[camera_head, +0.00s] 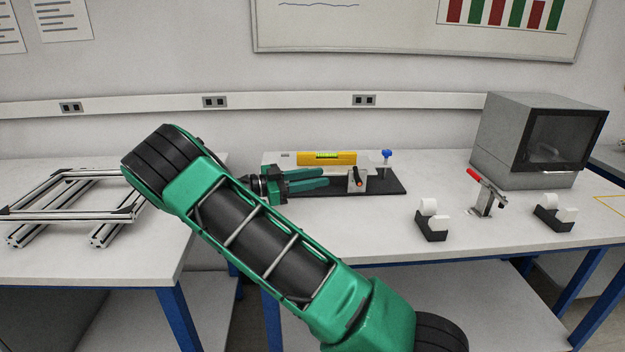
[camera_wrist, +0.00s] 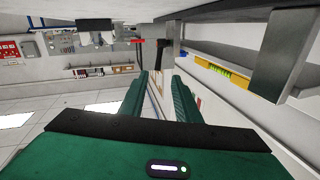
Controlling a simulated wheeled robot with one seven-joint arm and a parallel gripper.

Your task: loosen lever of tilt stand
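The tilt stand stands on the middle bench, with a dark base plate (camera_head: 385,186), a yellow spirit level (camera_head: 327,158) and a blue knob (camera_head: 387,154) at its right. A small grey block with a lever (camera_head: 359,183) with an orange-red tip is at its front. My gripper (camera_head: 329,179) points right, at the front of the stand, its fingers left of the lever and apart from it. In the wrist view, which looks upside down, the gripper (camera_wrist: 160,86) is open with an empty gap.
Right of the stand are two tape dispensers (camera_head: 432,222) (camera_head: 553,213), a red-handled toggle clamp (camera_head: 486,193) and a grey box-shaped machine (camera_head: 535,140). An aluminium frame (camera_head: 70,207) lies on the left bench. The bench front between stand and left dispenser is clear.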

